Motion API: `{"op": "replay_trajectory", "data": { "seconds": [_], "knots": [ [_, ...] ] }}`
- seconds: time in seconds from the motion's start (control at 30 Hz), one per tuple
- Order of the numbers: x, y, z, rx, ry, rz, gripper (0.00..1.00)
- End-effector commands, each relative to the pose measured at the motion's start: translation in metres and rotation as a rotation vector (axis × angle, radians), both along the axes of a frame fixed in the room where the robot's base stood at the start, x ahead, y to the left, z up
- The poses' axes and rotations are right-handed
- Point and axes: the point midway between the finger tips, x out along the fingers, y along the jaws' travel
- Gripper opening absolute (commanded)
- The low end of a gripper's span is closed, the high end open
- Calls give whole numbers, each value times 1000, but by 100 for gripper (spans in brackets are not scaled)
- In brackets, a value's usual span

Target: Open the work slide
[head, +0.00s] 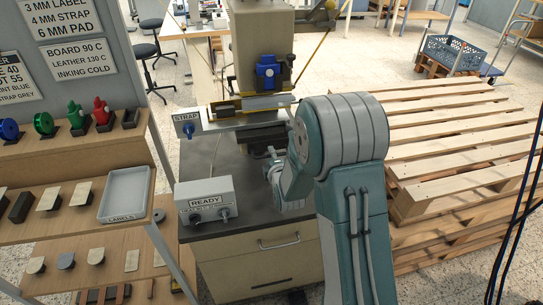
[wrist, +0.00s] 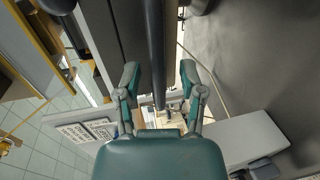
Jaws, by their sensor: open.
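The stamping press (head: 262,40) stands on a dark-topped cabinet, with a light crosspiece marked STRAP (head: 187,117) at its front. A dark part that looks like the work slide (head: 266,142) shows low in the press, partly hidden by my arm. My gripper (head: 270,180) is low in front of the press, its fingertips largely hidden in the head view. In the wrist view my gripper (wrist: 160,78) is open, its two fingers spread. A dark round bar (wrist: 155,45) runs between the fingers, apparently the slide's handle. I cannot tell whether either finger touches it.
A grey control box marked READY (head: 206,200) sits on the cabinet's left front. A cabinet drawer (head: 268,262) is below. A wooden rack (head: 85,205) with stamps, pads and a LABELS tray (head: 125,193) stands left. Stacked pallets (head: 450,150) fill the right side.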

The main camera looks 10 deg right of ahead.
Motion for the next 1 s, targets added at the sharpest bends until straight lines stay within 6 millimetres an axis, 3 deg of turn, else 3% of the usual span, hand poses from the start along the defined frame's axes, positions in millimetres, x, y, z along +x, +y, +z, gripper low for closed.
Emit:
{"op": "replay_trajectory", "data": {
  "seconds": [0.37,0.47,0.5,1.0],
  "knots": [
    [8,-1,-2,1,1,-1,51],
    [8,0,-2,0,1,0,7],
    [8,0,-2,0,0,0,0],
    [7,2,-4,-1,6,5,0]
  ]
}}
